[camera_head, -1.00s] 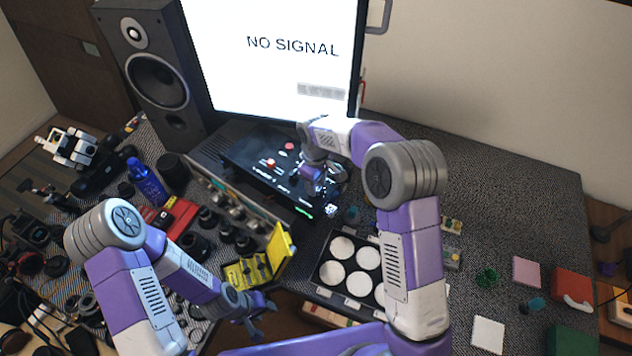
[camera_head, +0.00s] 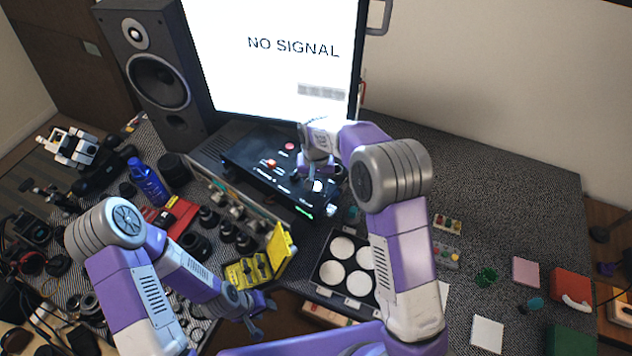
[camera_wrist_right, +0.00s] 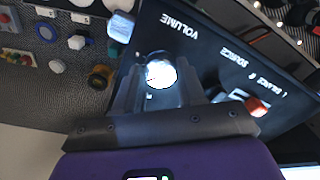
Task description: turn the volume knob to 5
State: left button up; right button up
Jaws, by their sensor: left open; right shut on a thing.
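The volume knob (camera_wrist_right: 161,73) has a bright white round face and sits under the VOLUME label on the black panel (camera_head: 262,158). In the right wrist view my right gripper (camera_wrist_right: 160,88) has a finger on each side of the knob and is shut on it. In the head view the knob's lit face (camera_head: 317,186) shows just below my right gripper (camera_head: 308,178). Any reading on the knob is too small to tell. My left gripper (camera_head: 264,314) is open and empty near the table's front edge.
The monitor (camera_head: 270,60) reading NO SIGNAL is behind the panel. A yellow open case (camera_head: 279,250) and a tray with white discs (camera_head: 324,268) stand in front.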

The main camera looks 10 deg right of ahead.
aim_at(316, 186)
jog(key=shift+w+r+m, duration=0.1)
jog(key=shift+m, duration=1.9)
jog(key=o, duration=1.1)
jog(key=shift+c, duration=0.2)
notch_tip(316, 186, up, 8)
jog(key=shift+f+p, duration=0.25)
jog(key=shift+p, duration=0.15)
jog(key=shift+f, duration=0.1)
